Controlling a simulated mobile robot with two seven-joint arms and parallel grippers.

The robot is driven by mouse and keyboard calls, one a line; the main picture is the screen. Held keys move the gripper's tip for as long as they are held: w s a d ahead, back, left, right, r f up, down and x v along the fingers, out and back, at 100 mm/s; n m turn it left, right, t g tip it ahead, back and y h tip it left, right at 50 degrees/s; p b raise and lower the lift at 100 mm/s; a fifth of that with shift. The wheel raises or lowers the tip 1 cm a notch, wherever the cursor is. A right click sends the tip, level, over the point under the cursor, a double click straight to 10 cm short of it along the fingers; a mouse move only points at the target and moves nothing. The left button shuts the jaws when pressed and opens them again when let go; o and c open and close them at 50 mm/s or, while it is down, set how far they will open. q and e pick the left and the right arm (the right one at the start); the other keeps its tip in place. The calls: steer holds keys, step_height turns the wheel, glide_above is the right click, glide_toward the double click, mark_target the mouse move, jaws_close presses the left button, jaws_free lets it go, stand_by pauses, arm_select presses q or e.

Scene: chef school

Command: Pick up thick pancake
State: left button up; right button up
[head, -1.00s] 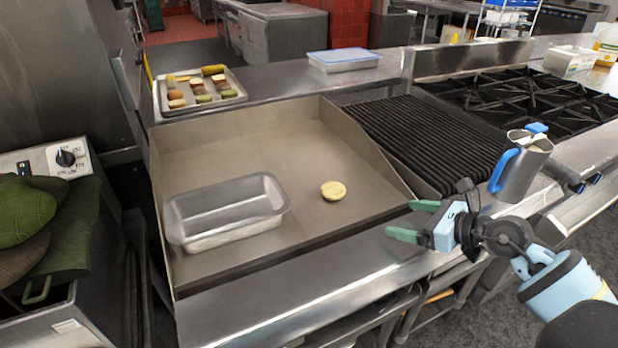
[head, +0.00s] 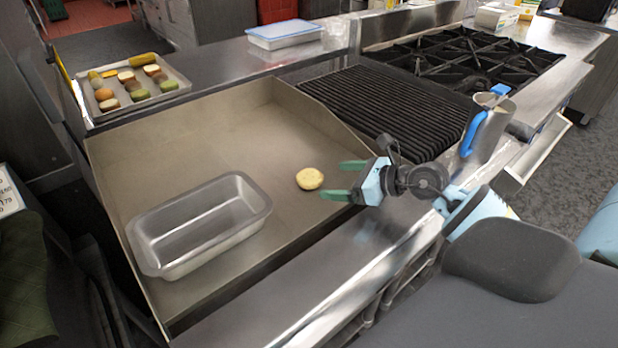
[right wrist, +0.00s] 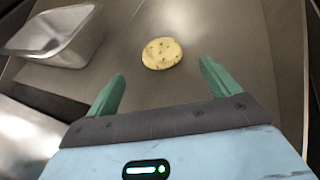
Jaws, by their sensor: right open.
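The thick pancake (head: 310,179) is a small round pale-yellow disc lying flat on the griddle plate (head: 225,135). In the right wrist view the pancake (right wrist: 161,53) has small dark specks and lies ahead of the fingertips, roughly in line with the gap between them. My right gripper (head: 338,178) has green fingers and is open and empty, just right of the pancake and apart from it. It also shows in the right wrist view (right wrist: 162,80). My left gripper is not in view.
An empty metal loaf pan (head: 148,244) stands on the griddle left of the pancake. A ridged grill (head: 385,105) and a metal jug with a blue handle (head: 490,125) are at the right.

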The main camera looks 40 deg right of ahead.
mark_target(316, 178)
steer(key=shift+x, duration=3.25)
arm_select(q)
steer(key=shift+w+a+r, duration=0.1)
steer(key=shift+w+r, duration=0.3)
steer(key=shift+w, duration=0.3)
arm_select(e)
steer(key=shift+d, duration=0.1)
steer(key=c, duration=1.1)
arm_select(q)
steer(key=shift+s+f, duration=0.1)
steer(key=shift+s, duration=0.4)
arm_select(e)
steer(key=shift+o, duration=0.2)
steer(key=shift+r, duration=0.1)
